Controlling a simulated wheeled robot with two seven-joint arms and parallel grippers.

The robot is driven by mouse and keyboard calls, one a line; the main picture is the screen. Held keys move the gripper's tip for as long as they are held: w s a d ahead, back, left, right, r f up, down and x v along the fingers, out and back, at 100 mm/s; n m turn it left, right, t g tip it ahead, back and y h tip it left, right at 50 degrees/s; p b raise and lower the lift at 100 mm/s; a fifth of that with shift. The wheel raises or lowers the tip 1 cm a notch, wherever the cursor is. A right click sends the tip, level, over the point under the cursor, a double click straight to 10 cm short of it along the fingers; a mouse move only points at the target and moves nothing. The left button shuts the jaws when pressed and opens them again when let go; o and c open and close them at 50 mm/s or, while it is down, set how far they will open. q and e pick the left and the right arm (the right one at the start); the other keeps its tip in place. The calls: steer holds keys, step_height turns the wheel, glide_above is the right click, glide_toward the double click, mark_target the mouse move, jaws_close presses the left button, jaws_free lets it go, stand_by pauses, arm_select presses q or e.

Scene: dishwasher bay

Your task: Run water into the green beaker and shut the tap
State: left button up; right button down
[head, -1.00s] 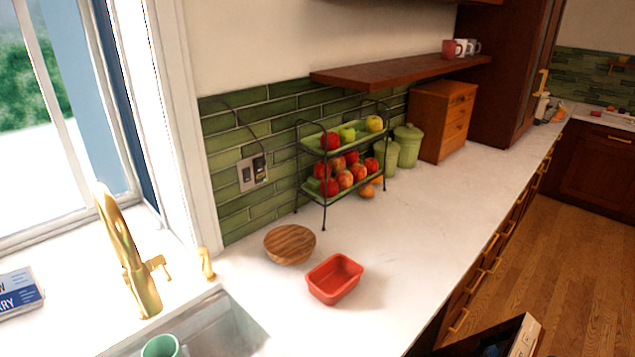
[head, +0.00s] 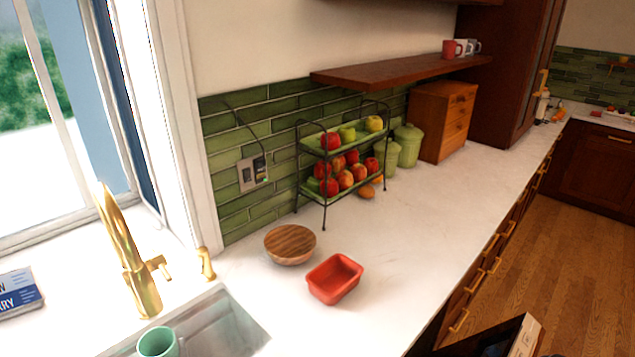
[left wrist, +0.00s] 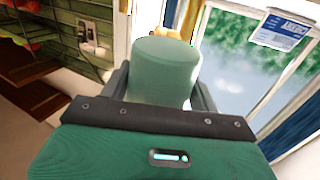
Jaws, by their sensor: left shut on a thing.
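The green beaker (head: 158,343) shows at the bottom left of the head view, over or in the sink (head: 235,328), cut off by the frame edge. The gold tap (head: 128,255) stands behind the sink, with a small side lever (head: 158,266). I see no water stream. In the left wrist view the beaker (left wrist: 160,72) sits between the dark fingers of my left gripper (left wrist: 162,92), which is shut on it. The head view does not clearly show this gripper. My right gripper is not in view.
A short gold fitting (head: 206,264) stands right of the tap. A wooden bowl (head: 290,245) and a red tray (head: 335,279) sit on the counter right of the sink. A two-tier fruit stand (head: 341,165) is behind. The counter farther right is largely clear.

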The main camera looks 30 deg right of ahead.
mark_target(159, 334)
arm_select(q)
steer(key=shift+r, duration=1.65)
